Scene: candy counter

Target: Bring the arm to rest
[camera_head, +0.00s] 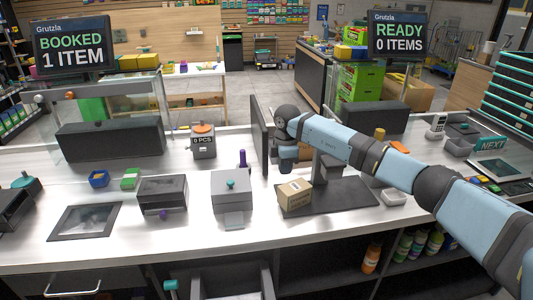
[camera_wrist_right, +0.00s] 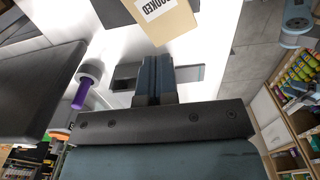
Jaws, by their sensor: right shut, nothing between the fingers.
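My right arm (camera_head: 355,150) reaches in from the right side of the head view, across the counter. My right gripper (camera_head: 290,160) hangs at its end, pointing down above and behind a small cardboard box (camera_head: 295,194). In the right wrist view the gripper's fingers (camera_wrist_right: 154,78) are together with nothing between them. The box (camera_wrist_right: 165,18), with a "BOOKED" label, lies just beyond the fingertips there, apart from them. My left gripper is not in view.
A thin dark upright panel (camera_head: 260,135) stands beside the right gripper. A grey box with a teal knob (camera_head: 231,189) and a purple-topped item (camera_head: 242,159) are left of it. A dark mat (camera_head: 345,196) lies under the cardboard box. The white counter front (camera_head: 150,246) is clear.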

